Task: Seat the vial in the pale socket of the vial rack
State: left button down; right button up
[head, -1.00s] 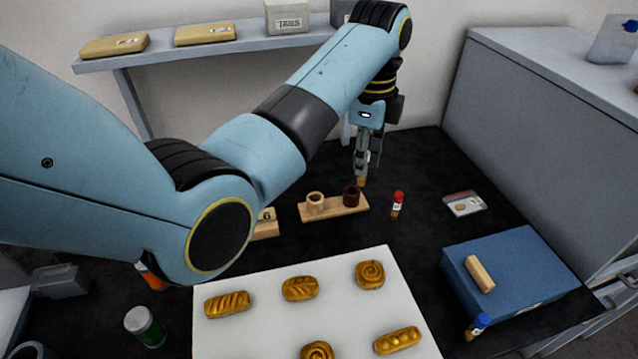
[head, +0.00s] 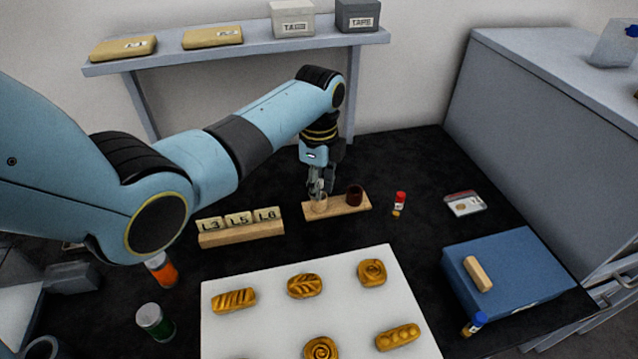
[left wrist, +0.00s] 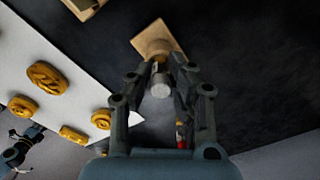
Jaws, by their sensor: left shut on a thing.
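The vial rack (head: 340,211) is a light wooden bar with a pale socket (head: 319,205) at its left and a dark red-brown socket (head: 354,195) at its right. My left gripper (head: 320,188) is directly above the pale socket, pointing down. It is shut on the vial, whose grey cap (left wrist: 160,89) shows between the fingers in the left wrist view. The vial's lower part is hidden in the head view, so I cannot tell how deep it sits in the socket. The rack (left wrist: 152,42) lies beyond the vial in the wrist view. My right gripper is not in view.
A red-capped vial (head: 400,203) stands right of the rack. A block holder (head: 242,236) with lettered tiles is at its left. A white board (head: 260,325) with golden pastry-like pieces lies in front. A blue box (head: 530,280) is at right. Dark table between is clear.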

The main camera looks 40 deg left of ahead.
pick_arm(q)
jog(key=shift+f, duration=0.15)
jog(key=c, duration=1.2)
grip_release()
jog(key=shift+c, duration=0.2)
notch_tip(320, 180, up, 12)
jog(key=shift+r, duration=0.2)
